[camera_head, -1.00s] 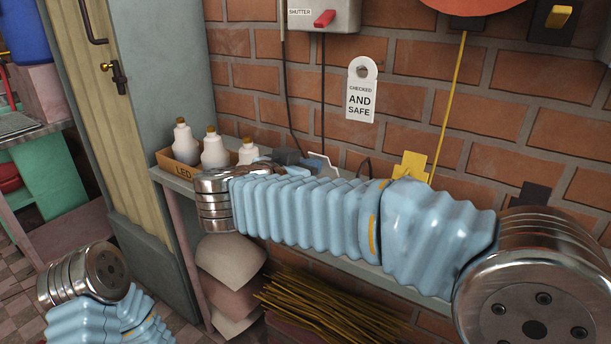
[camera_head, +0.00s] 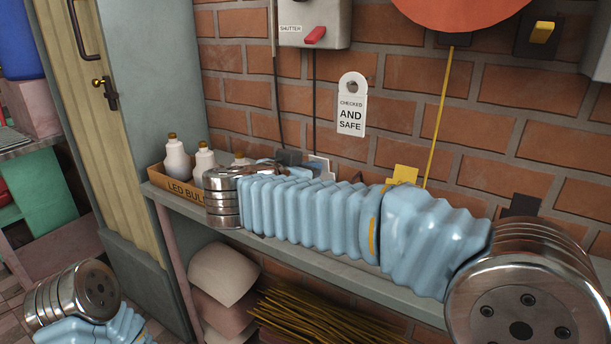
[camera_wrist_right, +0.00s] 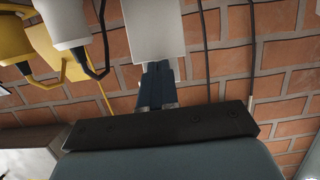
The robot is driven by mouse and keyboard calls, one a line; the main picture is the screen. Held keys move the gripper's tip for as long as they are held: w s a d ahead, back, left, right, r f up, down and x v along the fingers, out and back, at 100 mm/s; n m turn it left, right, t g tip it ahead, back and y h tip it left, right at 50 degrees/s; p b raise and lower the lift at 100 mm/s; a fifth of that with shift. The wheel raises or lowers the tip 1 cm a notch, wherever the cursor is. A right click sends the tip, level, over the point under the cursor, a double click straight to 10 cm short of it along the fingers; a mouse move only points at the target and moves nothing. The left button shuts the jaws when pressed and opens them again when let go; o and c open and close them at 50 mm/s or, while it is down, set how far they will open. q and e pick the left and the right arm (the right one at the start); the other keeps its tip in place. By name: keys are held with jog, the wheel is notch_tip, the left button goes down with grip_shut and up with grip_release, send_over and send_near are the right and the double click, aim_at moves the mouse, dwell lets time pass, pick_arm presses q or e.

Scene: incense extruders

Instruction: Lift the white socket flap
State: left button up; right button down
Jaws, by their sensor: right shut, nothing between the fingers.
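A plain white panel (camera_wrist_right: 152,28), which looks like the white socket flap, stands against the brick wall at the top middle of the right wrist view. In the head view only a white edge (camera_head: 322,164) shows behind my right arm. My right gripper (camera_wrist_right: 157,68) is shut and empty. Its dark fingers point at the panel, and their tips overlap its near edge in the right wrist view. I cannot tell whether they touch it. In the head view my right forearm hides most of this spot. My left arm shows at the lower left, but its gripper is out of view.
A yellow plug (camera_wrist_right: 45,50) and a white plug (camera_wrist_right: 72,25) with black cable sit beside the panel. A cardboard box (camera_head: 170,196) of white bulbs stands on the narrow shelf (camera_head: 350,275). A "checked and safe" tag (camera_head: 351,121) hangs above. Cables run down the wall.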

jog(key=shift+w+d, duration=0.15)
jog(key=shift+w, duration=0.15)
jog(key=shift+w+d, duration=0.7)
jog(key=shift+w, duration=0.15)
jog(key=shift+s+a, duration=0.1)
jog(key=v, duration=0.8)
jog(key=shift+s, duration=0.1)
